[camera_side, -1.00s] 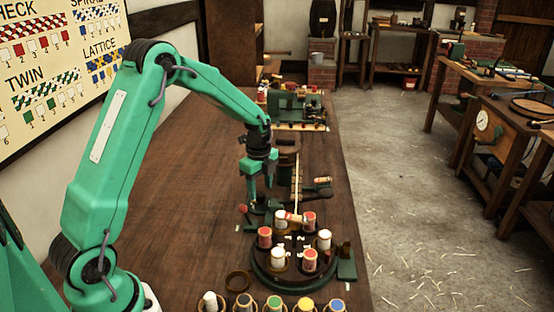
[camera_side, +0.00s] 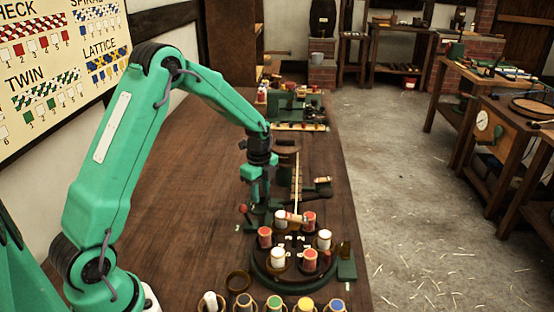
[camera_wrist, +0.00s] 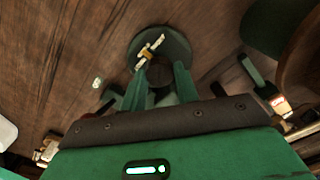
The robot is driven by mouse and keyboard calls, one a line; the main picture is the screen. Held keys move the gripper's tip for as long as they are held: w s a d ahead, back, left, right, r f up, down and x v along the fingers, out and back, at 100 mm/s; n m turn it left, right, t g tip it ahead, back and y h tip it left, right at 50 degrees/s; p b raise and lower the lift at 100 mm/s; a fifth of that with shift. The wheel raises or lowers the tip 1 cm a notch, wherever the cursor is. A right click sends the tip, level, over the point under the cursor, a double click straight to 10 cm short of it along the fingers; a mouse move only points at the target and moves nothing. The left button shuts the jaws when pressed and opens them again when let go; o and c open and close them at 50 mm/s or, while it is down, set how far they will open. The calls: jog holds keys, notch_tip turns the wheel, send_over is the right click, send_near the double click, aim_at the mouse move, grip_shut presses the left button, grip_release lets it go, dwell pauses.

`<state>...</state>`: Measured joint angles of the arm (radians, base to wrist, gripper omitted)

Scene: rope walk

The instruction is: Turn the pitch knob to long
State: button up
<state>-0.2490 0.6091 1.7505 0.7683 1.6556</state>
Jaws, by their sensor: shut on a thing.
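The pitch knob (camera_wrist: 159,72) is a dark round knob on a green round base, with a pale and brass pointer strip (camera_wrist: 150,50) slanting toward the upper right in the wrist view. My gripper (camera_wrist: 160,82) is shut on the knob, with one green finger on each side of it. In the side view my gripper (camera_side: 261,201) points straight down just behind the bobbin carousel, and its fingers hide most of the knob. A small pale mark (camera_wrist: 97,83) lies on the wood left of the base; I cannot read it.
The round carousel (camera_side: 262,280) with red and white bobbins stands close in front of my gripper. A red-tipped lever (camera_side: 243,208) stands just left of it. Paint-topped bobbins (camera_side: 275,303) line the near edge. The table's left side is clear.

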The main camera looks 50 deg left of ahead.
aim_at(261, 193)
jog(key=shift+n, duration=0.3)
jog(key=n, duration=0.3)
jog(key=shift+n, duration=2.6)
jog(key=o, duration=1)
jog(key=shift+c, duration=0.2)
jog(key=shift+r, duration=0.15)
notch_tip(261, 193, up, 7)
jog(key=shift+f, duration=0.1)
jog(key=shift+r, duration=0.4)
